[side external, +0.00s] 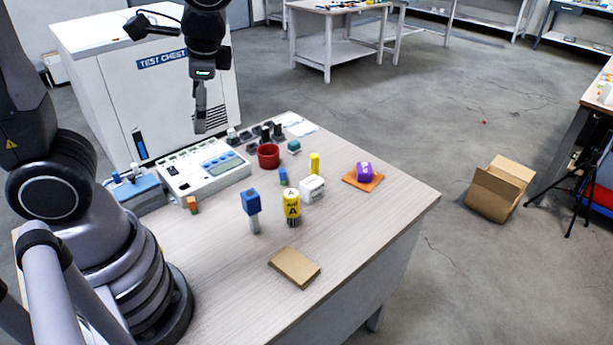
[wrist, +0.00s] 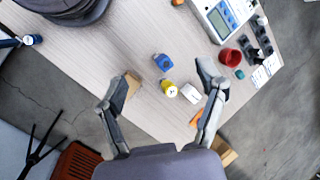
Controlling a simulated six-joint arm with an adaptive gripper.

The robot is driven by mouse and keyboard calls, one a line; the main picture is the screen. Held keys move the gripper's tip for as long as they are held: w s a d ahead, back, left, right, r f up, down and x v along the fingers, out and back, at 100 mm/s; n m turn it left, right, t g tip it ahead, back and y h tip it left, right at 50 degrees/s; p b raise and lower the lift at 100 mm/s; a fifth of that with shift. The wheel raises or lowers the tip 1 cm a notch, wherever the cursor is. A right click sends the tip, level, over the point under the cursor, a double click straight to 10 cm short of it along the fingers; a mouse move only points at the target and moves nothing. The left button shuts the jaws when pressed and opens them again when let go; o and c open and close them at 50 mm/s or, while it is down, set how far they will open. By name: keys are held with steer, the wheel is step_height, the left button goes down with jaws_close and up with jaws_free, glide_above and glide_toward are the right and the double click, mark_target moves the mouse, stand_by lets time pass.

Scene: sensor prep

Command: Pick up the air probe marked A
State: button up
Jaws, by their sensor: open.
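The air probe marked A (side external: 291,204) is a yellow cylinder with a black letter A and a dark lower part, standing upright on the table. In the wrist view its yellow top (wrist: 169,89) shows between my spread fingers, farther off on the table. My gripper (side external: 201,128) is high above the back of the table, well apart from the probe. In the wrist view my gripper (wrist: 163,95) has its two fingers wide apart with nothing between them.
A blue-topped probe (side external: 251,204) stands just left of the yellow one, and a white cube (side external: 312,189) is close on its right. A cardboard piece (side external: 294,267) lies in front. A red cup (side external: 268,156) stands behind.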

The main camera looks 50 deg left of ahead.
steer(key=w+d+f+m+t+y, duration=0.1)
steer(key=w+d+f+m+y, duration=0.3)
steer(key=f, duration=0.3)
steer(key=w+d+f+m+t+y, duration=0.2)
steer(key=w+f+m+y, duration=0.1)
steer(key=f+m+y, duration=0.3)
steer(key=m+t+h, duration=0.1)
steer(key=m+t, duration=0.9)
steer(key=m, duration=0.1)
glide_toward(291, 203)
steer(key=shift+s+d+r, duration=0.25)
steer(key=shift+s+d, duration=0.4)
steer(key=shift+d, duration=0.05)
steer(key=shift+w+a+f+m, duration=0.15)
steer(key=shift+m, duration=0.15)
steer(key=x, duration=1.3)
steer(key=shift+w+a+f, duration=0.1)
steer(key=shift+a+f, duration=0.05)
steer(key=shift+f, duration=0.05)
jaws_close()
